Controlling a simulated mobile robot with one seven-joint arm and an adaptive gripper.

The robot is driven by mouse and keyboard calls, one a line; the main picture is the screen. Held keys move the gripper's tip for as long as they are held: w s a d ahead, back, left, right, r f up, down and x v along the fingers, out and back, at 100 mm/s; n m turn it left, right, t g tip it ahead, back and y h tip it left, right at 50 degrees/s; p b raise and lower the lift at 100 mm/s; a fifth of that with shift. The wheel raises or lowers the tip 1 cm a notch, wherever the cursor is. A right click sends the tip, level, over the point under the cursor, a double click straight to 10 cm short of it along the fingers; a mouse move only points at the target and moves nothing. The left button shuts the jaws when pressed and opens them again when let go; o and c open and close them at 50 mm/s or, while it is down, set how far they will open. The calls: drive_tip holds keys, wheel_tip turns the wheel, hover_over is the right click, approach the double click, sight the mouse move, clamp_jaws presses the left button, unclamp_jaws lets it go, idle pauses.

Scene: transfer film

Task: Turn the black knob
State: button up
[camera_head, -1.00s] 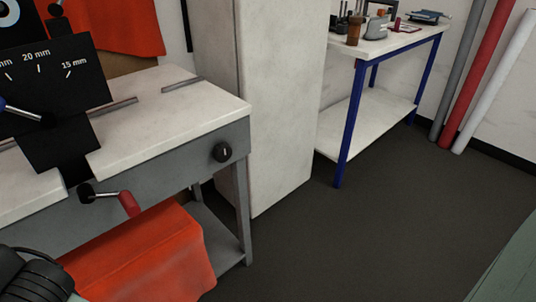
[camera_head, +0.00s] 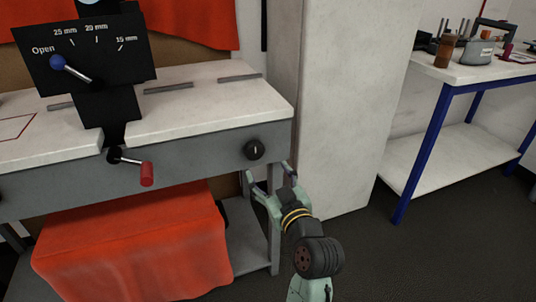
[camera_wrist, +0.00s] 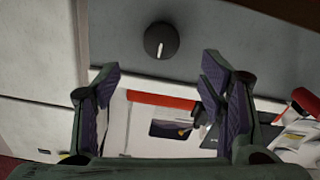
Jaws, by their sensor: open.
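The black knob (camera_head: 254,149) sits on the grey front panel of the workbench, near its right end. It is round with a white pointer mark. In the wrist view the knob (camera_wrist: 161,40) is at the top middle, with its white mark close to upright. My gripper (camera_head: 268,174) is just below and to the right of the knob in the head view. Its two fingers are spread apart and empty. In the wrist view the knob lies beyond the fingertips (camera_wrist: 160,75), apart from both of them.
A red-handled crank (camera_head: 146,174) and a blue-knobbed lever (camera_head: 75,69) are on the bench at left. A red cloth (camera_head: 130,245) covers something below. A pale cabinet (camera_head: 345,110) stands right of the bench. A blue-legged table (camera_head: 418,155) stands farther right.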

sight(255, 152)
drive_tip(key=p+x, duration=0.2)
drive_tip(key=x, duration=0.8)
drive_tip(key=shift+a, duration=0.1)
drive_tip(key=shift+c, duration=0.5)
drive_tip(key=c, duration=1.1)
